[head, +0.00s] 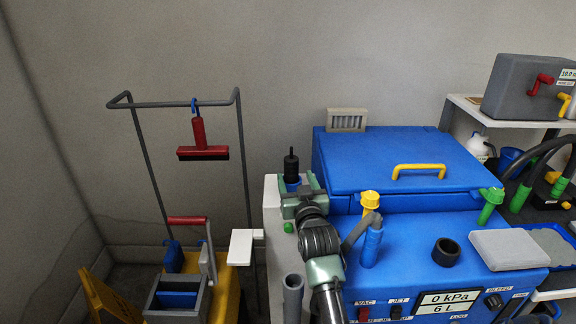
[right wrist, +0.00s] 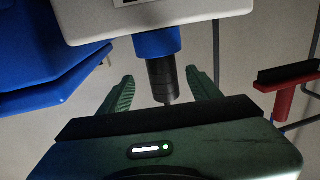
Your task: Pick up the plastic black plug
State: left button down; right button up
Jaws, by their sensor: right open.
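The black plug (head: 291,166) stands upright in a blue collar (head: 293,184) at the back of the white stand on the left of the blue machine. It is a ribbed cylinder with a thin tip. My right gripper (head: 297,184) is just in front of it, fingers pointing toward it. In the right wrist view the plug (right wrist: 163,80) appears upside down below the blue collar (right wrist: 157,42), between the two open green fingers (right wrist: 160,92). There is a gap on both sides, and neither finger touches it. My left gripper is not in view.
The blue machine (head: 375,170) with a yellow handle (head: 418,167) stands close on the right. A yellow-capped blue tube (head: 371,240) rises beside my right arm. A cart frame with a red squeegee (head: 199,135) is on the left. The wall is behind.

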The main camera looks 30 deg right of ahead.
aim_at(294, 171)
jog(key=w, duration=0.1)
jog(key=w+d+r, duration=0.1)
jog(key=w, duration=0.1)
jog(key=shift+r+p, duration=0.1)
jog(key=shift+p, duration=0.2)
jog(key=x, duration=0.3)
jog(key=shift+w+r, duration=0.3)
jog(key=shift+w, duration=0.05)
jog(key=shift+w+d, duration=0.2)
jog(key=shift+w, duration=0.05)
grip_shut()
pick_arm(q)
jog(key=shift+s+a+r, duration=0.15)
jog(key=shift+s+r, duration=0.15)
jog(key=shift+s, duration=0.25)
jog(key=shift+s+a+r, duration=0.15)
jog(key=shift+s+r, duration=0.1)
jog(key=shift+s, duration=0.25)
